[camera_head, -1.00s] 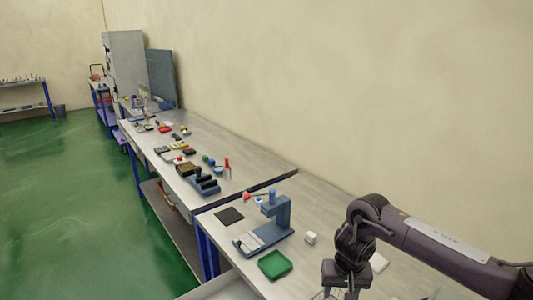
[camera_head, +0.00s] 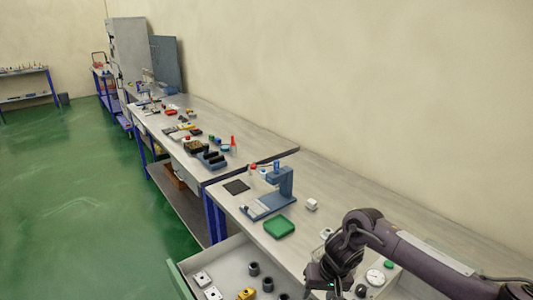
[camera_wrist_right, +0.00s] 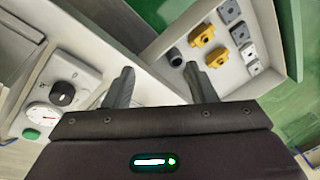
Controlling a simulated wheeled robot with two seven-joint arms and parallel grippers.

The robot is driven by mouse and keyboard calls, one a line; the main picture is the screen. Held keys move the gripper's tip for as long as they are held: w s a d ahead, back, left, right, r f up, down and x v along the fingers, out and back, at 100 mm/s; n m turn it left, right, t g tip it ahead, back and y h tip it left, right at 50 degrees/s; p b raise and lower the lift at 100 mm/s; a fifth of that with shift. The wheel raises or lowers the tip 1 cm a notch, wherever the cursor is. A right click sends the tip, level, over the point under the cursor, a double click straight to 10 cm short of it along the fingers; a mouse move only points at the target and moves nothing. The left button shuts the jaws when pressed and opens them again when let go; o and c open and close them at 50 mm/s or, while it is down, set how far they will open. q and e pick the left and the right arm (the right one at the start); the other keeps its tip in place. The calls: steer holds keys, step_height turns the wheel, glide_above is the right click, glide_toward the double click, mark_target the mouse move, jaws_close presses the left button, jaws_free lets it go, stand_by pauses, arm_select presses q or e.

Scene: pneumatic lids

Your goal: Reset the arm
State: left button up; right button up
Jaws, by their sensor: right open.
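My right arm (camera_head: 415,258) enters the head view from the right edge, in front of the bench. The end of that arm, at the bottom of the head view, is partly cut off. In the right wrist view my right gripper (camera_wrist_right: 160,86) shows two dark fingers spread apart, with nothing between them. It is above the bench front and an open drawer. My left gripper is not in either view.
An open drawer (camera_head: 232,262) holds yellow, grey and dark parts. A white panel with a gauge (camera_head: 375,277) lies close to my right arm. A blue press (camera_head: 284,186) and a green tray (camera_head: 279,227) stand on the bench. Green floor is clear at left.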

steer(key=s+a+f+n+t+y+b, duration=0.15)
steer(key=a+f, duration=0.25)
steer(key=f, duration=0.6)
steer(key=s+a+f+y+b, duration=0.2)
steer(key=a+f+y, duration=0.1)
steer(key=f, duration=0.8)
steer(key=s+d+f+b, duration=0.2)
steer(key=s+f, duration=0.3)
steer(key=f, duration=0.5)
steer(key=s+d+f+h+b, duration=0.15)
steer(key=s+d+f, duration=0.25)
steer(key=s+f, duration=0.45)
steer(key=s+d+f+h, duration=0.2)
steer(key=s+d+f, duration=0.2)
steer(key=s+f, duration=0.5)
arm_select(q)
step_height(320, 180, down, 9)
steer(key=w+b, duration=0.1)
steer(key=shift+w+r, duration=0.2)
arm_select(e)
steer(key=s+d+f+g+h, duration=0.1)
steer(key=s+d+f, duration=0.1)
steer(key=s, duration=0.8)
steer(key=s+d+f+g+h, duration=0.1)
steer(key=s+d+f+h, duration=0.1)
steer(key=s, duration=0.9)
steer(key=shift+d+f+n, duration=0.35)
steer(key=shift+d+f, duration=0.1)
steer(key=shift+d, duration=0.75)
